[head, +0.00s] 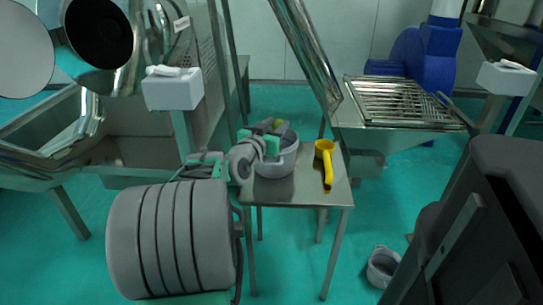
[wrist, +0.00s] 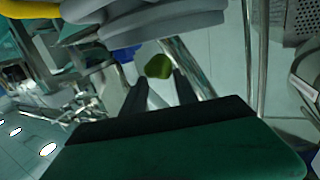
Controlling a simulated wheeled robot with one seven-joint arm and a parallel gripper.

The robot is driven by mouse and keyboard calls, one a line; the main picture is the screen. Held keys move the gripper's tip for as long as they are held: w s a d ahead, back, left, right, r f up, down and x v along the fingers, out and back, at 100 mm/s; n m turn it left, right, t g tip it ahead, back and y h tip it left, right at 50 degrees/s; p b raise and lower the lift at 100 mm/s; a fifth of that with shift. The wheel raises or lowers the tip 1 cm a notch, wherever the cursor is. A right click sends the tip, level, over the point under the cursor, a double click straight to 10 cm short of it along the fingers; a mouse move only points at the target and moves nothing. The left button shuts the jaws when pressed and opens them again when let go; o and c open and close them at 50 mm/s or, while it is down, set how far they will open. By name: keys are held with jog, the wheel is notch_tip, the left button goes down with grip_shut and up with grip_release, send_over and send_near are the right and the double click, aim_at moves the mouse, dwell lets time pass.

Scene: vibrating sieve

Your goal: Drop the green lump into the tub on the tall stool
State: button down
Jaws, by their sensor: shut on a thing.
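The green lump (wrist: 158,66) sits between the two dark fingertips in the wrist view; a small yellow-green part of it (head: 277,124) shows in the head view. My gripper (head: 277,128) is shut on it. The grey tub (head: 283,168) stands upright on the metal-topped tall stool (head: 300,190). In the head view my gripper is at the tub's upper part, over its opening; the exact height above the rim is hard to tell. The tub's grey side (wrist: 165,25) also shows at the top of the wrist view. The tub's inside is hidden by my gripper.
The metal sieve machine (head: 140,140) is at left, a slatted metal grate (head: 400,103) at back right, with a slanting metal tube (head: 308,55).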

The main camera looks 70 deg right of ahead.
notch_tip(320, 180, down, 3)
jog(key=shift+f+b, duration=0.1)
jog(key=shift+b, duration=0.55)
jog(key=c, duration=0.9)
grip_release()
jog(key=shift+o, duration=0.2)
jog(key=p, duration=0.2)
send_over(264, 164)
jog(key=shift+r, duration=0.2)
